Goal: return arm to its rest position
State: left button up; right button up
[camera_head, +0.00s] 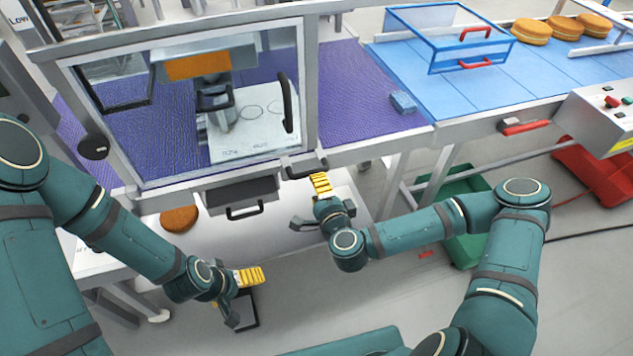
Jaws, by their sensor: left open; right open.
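My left gripper (243,298) is open and low in the picture, left of the middle. My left arm (130,241) comes in from the left edge. My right gripper (309,203) is open in front of the machine, just below a dark handle on its front edge. Its yellow finger points up near that handle; I cannot tell whether they touch. My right arm (420,232) reaches in from the lower right.
A framed clear guard (208,107) stands over a machine on the purple belt (352,95). A brown round (179,219) lies on the white surface below. A blue conveyor (460,92) carries a clear blue-framed cover (450,40) and filled rounds (531,31). Green (468,247) and red bins (598,170) stand on the floor.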

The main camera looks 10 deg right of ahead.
jog(key=s+a+f+n+g+y, duration=0.5)
jog(key=s+a+f+n+g, duration=0.15)
jog(key=a+f+n, duration=0.2)
jog(key=s+d+f+n+g+h+b, duration=0.2)
jog(key=s+d+f+n+g, duration=0.3)
jog(key=s, duration=0.4)
jog(key=shift+s+d+n+g, duration=0.2)
jog(key=shift+d+n+g, duration=0.3)
jog(key=shift+n+g, duration=0.5)
jog(key=shift+f, duration=0.1)
